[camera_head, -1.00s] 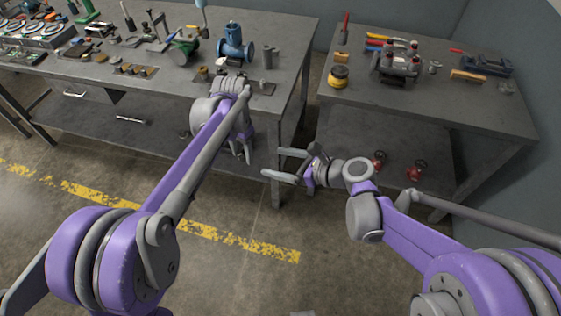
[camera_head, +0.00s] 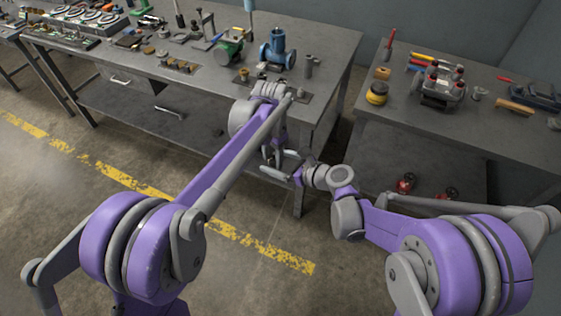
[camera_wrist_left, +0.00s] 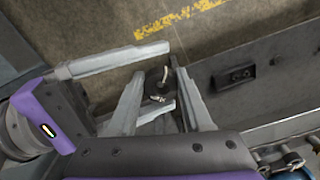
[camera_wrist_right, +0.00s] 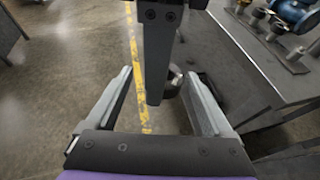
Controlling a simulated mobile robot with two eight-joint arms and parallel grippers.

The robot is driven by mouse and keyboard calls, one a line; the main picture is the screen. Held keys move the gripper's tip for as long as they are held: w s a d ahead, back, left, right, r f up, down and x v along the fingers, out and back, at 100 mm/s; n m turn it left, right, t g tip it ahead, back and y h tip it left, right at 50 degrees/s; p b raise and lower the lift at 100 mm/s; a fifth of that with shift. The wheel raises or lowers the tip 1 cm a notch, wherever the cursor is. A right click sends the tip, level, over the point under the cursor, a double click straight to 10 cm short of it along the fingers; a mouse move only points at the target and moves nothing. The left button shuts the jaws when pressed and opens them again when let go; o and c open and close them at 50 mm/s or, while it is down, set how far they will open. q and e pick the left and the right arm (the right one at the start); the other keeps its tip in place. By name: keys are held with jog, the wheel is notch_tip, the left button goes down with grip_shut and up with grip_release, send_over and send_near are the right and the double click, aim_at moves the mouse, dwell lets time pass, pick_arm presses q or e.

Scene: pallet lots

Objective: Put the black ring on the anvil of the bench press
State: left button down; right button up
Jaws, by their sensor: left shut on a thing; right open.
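My left gripper (camera_head: 272,156) hangs in front of the middle bench's right part, below its top. In the left wrist view its fingers (camera_wrist_left: 160,75) hold a small black piece with bright edges (camera_wrist_left: 157,88), apparently the black ring; its hole is not clear. My right gripper (camera_head: 284,168) is open beside the left fingertips. In the right wrist view the black piece (camera_wrist_right: 171,89) shows at the left finger's tip, between the right gripper's open fingers (camera_wrist_right: 160,75). Contact with them cannot be told. I cannot tell surely which bench device is the press; its anvil is not clear.
The middle bench (camera_head: 325,62) carries a blue valve-like body (camera_head: 277,50), a green device (camera_head: 230,47) and small parts. The right bench (camera_head: 400,130) holds a yellow-black roll (camera_head: 377,92) and tools. Red-handled items (camera_head: 406,183) lie on its lower shelf. Floor ahead is free.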

jog(key=shift+s, duration=0.1)
grip_shut()
pick_arm(q)
jog(key=c, duration=0.6)
grip_release()
jog(key=o, duration=0.4)
jog(key=shift+c, duration=0.2)
